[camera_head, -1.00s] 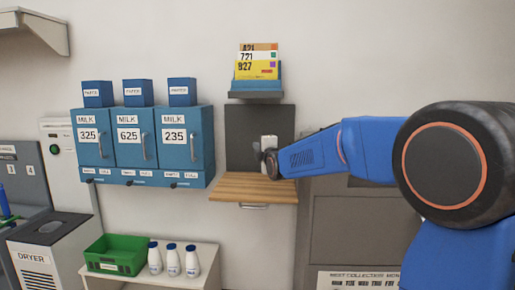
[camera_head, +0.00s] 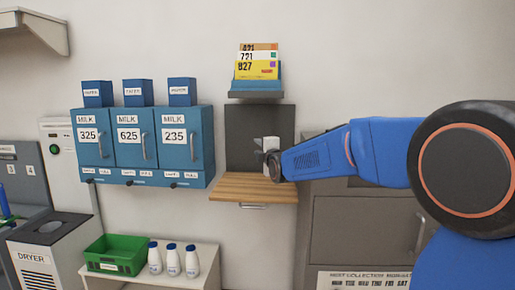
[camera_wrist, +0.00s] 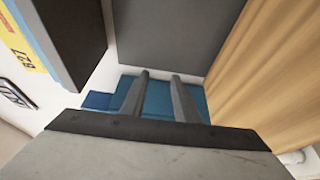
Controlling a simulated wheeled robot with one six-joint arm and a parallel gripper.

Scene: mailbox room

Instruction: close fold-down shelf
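The fold-down shelf (camera_head: 245,187) is a striped wooden board, lying flat and open below a dark grey wall panel (camera_head: 245,130). A metal handle (camera_head: 253,206) shows under its front edge. My gripper (camera_head: 266,160) is just above the right part of the board, in front of the panel; its fingers are hard to make out there. In the wrist view my gripper (camera_wrist: 160,76) has two grey fingers apart with nothing between them. The board (camera_wrist: 265,75) runs along the right side of that view, apart from the fingers, and the panel (camera_wrist: 175,35) is at the top.
A small ledge (camera_head: 256,95) with numbered cards is above the panel. Blue milk lockers (camera_head: 150,145) hang to the left. A white table (camera_head: 205,255) with a green crate (camera_head: 116,240) and bottles stands below left. Grey cabinets (camera_head: 360,225) are on the right.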

